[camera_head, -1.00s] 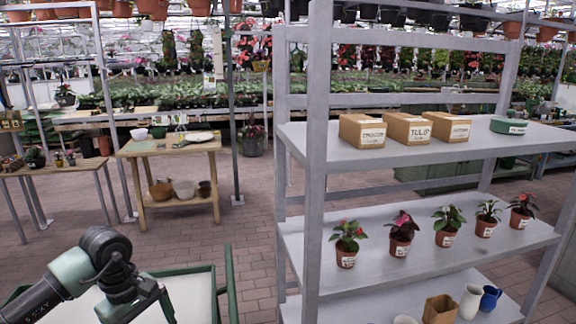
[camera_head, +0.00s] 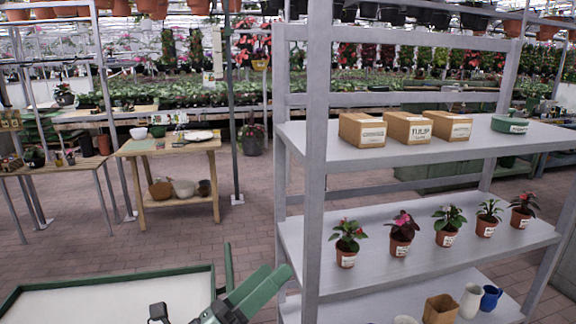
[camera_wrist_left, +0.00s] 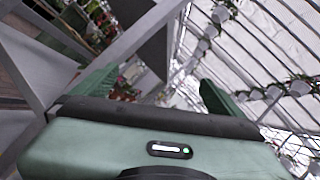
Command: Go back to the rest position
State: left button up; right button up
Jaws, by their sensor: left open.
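My left gripper (camera_head: 277,269) shows at the bottom centre of the head view, with its green fingers pointing up and to the right. It is close in front of the shelf's left post in the picture; the gap in depth is hard to judge. In the left wrist view the two green fingers stand apart at the left and right, and the gripper (camera_wrist_left: 158,80) is open with nothing between them. My right gripper is not in view.
The grey shelf (camera_head: 460,145) holds three boxes (camera_head: 408,128), a green round item (camera_head: 509,124) and several potted flowers (camera_head: 402,233). A green-rimmed white tray (camera_head: 120,300) lies at lower left. A wooden table (camera_head: 170,147) stands behind it, across open brick floor.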

pick_arm(q)
jog(key=w+a+f+n+t+y, duration=0.1)
jog(key=a+f+n+t+y, duration=0.1)
jog(key=a+f+n+y, duration=0.65)
jog(key=a+f+n+t+y, duration=0.15)
jog(key=a+n+y, duration=0.4)
jog(key=n, duration=0.75)
jog(key=s+a+f+n+g+y, duration=0.3)
jog(key=s+f+n+g+y, duration=0.15)
jog(key=f+n, duration=0.4)
jog(key=s+f+n+g+h, duration=0.1)
jog(key=s+f+n+g, duration=0.2)
jog(key=s+f+g, duration=0.55)
jog(key=s+f+n+g+h, duration=0.1)
jog(key=s+f+n+g, duration=0.3)
jog(key=s, duration=1)
notch_tip(320, 180, down, 30)
jog(key=m+t+b, duration=0.1)
jog(key=m+b, duration=0.1)
jog(key=b, duration=0.2)
jog(key=s+a+f+b, duration=0.1)
jog(key=s+f+b, duration=0.1)
jog(key=s+f, duration=0.7)
jog(key=s+a+f+g+b, duration=0.1)
jog(key=s+f+b, duration=0.1)
jog(key=s+f, duration=0.7)
notch_tip(320, 180, down, 4)
jog(key=shift+a+r, duration=0.1)
jog(key=shift+a, duration=0.3)
